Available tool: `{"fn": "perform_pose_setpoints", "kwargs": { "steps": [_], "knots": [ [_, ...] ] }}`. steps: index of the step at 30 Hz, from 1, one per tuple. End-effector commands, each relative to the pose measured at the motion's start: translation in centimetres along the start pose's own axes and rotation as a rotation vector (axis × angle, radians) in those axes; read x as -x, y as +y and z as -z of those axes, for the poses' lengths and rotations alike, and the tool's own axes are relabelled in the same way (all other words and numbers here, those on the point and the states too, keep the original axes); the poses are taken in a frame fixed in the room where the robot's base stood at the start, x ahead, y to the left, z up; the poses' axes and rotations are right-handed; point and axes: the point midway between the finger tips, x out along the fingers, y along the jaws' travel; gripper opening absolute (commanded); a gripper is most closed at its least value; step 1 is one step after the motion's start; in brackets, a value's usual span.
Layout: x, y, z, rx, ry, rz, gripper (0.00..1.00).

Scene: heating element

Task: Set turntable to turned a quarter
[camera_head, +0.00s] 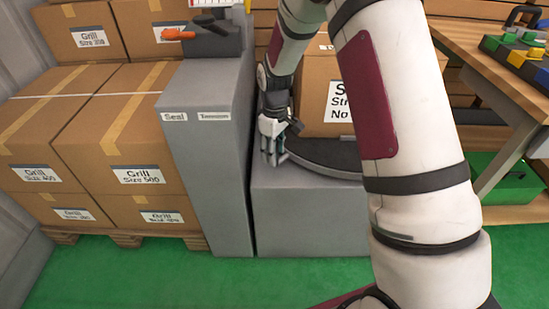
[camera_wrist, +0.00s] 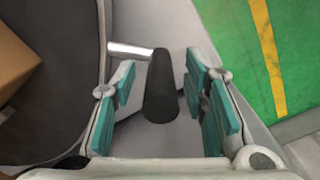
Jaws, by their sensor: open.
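The turntable (camera_head: 315,150) is a dark round plate on a low grey block, partly hidden behind my arm. A cardboard box (camera_head: 322,78) stands on it. In the wrist view the turntable (camera_wrist: 58,125) fills the left side, and a metal rod leads from its edge to a black handle (camera_wrist: 161,88). My gripper (camera_head: 272,155) is at the turntable's left front edge. In the wrist view my gripper (camera_wrist: 162,100) is open, with its teal finger pads on either side of the black handle. A gap shows between handle and pads.
A tall grey cabinet (camera_head: 215,150) labelled "Seal" stands close left of the turntable block, with an orange-handled lever (camera_head: 178,34) on top. Stacked cartons (camera_head: 120,120) stand further left. A wooden workbench (camera_head: 480,50) is at right. Green floor (camera_head: 130,270) in front is clear.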

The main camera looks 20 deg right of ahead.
Motion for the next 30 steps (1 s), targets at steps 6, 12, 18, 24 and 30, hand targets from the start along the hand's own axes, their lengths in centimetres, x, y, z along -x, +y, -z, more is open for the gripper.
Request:
{"fn": "perform_pose_setpoints", "kwargs": {
  "steps": [6,12,18,24,30],
  "knots": [
    [-1.59,-0.01,0.01,0.001,0.0,0.0,0.4],
    [-1.66,-0.01,0.01,0.001,0.0,0.0,0.4],
    [-1.64,-0.02,0.01,0.0,0.0,0.0,0.15],
    [-1.64,-0.03,0.01,0.0,0.0,0.0,0.0],
    [-1.63,-0.09,-0.26,0.006,-0.001,0.001,0.0]
  ]
}}
